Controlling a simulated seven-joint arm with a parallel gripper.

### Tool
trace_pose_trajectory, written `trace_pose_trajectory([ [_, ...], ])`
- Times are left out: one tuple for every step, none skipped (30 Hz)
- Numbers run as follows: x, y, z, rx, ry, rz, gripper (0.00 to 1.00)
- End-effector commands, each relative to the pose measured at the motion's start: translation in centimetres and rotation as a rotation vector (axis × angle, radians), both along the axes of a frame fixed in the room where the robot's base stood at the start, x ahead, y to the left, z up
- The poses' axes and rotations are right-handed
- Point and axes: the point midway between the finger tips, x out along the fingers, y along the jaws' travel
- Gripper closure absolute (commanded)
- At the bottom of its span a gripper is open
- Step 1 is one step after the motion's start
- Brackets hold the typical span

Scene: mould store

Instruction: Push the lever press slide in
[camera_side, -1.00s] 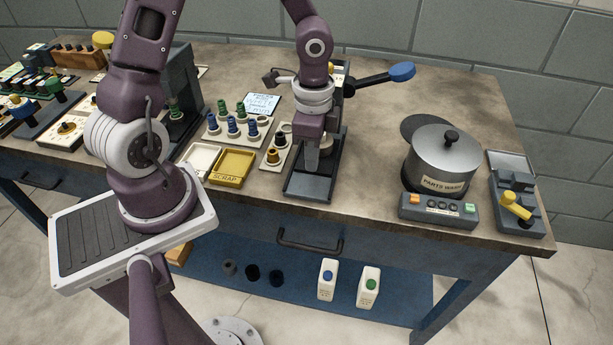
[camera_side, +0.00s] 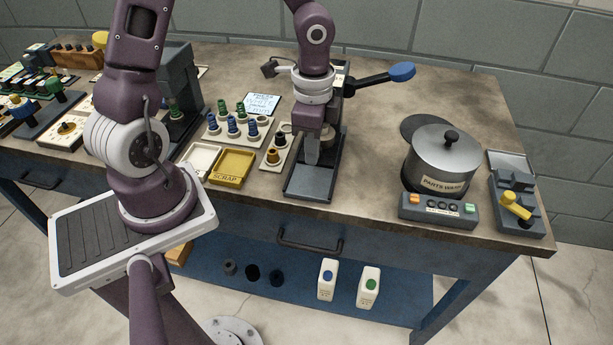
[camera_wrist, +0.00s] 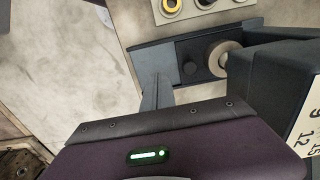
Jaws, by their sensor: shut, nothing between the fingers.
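The lever press has a dark base (camera_side: 313,187) on the bench and a dark lever with a blue knob (camera_side: 402,72) reaching right. The disc lies close to the press body (camera_wrist: 275,80). My gripper (camera_side: 312,160) is shut and empty, pointing down over the base. In the wrist view my fingers (camera_wrist: 158,78) are at the slide's outer end; I cannot tell whether they touch it.
A tray with ring-shaped pieces (camera_side: 275,155) and a yellow scrap tray (camera_side: 232,168) stand close on the left. A metal pot (camera_side: 443,160) and a button box (camera_side: 438,210) stand to the right. Bare bench lies between the press and the pot.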

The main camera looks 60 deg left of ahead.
Motion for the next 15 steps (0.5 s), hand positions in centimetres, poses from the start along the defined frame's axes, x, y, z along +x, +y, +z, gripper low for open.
trace_pose_trajectory([
  [0.0, 0.0, 0.0, 0.0, 0.0, 0.0, 1.0],
  [0.0, 0.0, 0.0, 0.0, 0.0, 0.0, 1.0],
  [0.0, 0.0, 0.0, -0.001, 0.001, 0.0, 1.0],
  [0.0, 0.0, 0.0, -0.001, 0.001, 0.0, 1.0],
  [0.0, 0.0, 0.0, -0.001, 0.001, 0.0, 1.0],
  [0.0, 0.0, 0.1, 0.0, 0.0, 0.0, 1.0],
  [0.0, -0.1, 0.2, -0.001, -0.001, 0.0, 1.0],
  [-0.1, -0.1, 0.4, 0.0, -0.001, 0.001, 1.0],
  [-0.2, -0.2, 0.8, 0.0, -0.001, 0.001, 1.0],
  [-0.3, -0.3, 1.1, 0.001, -0.001, 0.0, 1.0],
  [-0.4, -0.4, 1.4, 0.001, -0.002, 0.001, 1.0],
  [-0.5, -0.5, 1.8, 0.001, -0.002, 0.001, 1.0],
  [-0.6, -0.6, 2.0, 0.001, -0.002, 0.001, 1.0],
  [-0.7, -0.7, 2.3, 0.001, -0.001, 0.001, 1.0],
  [-0.8, -0.8, 2.7, 0.001, -0.002, 0.0, 1.0],
])
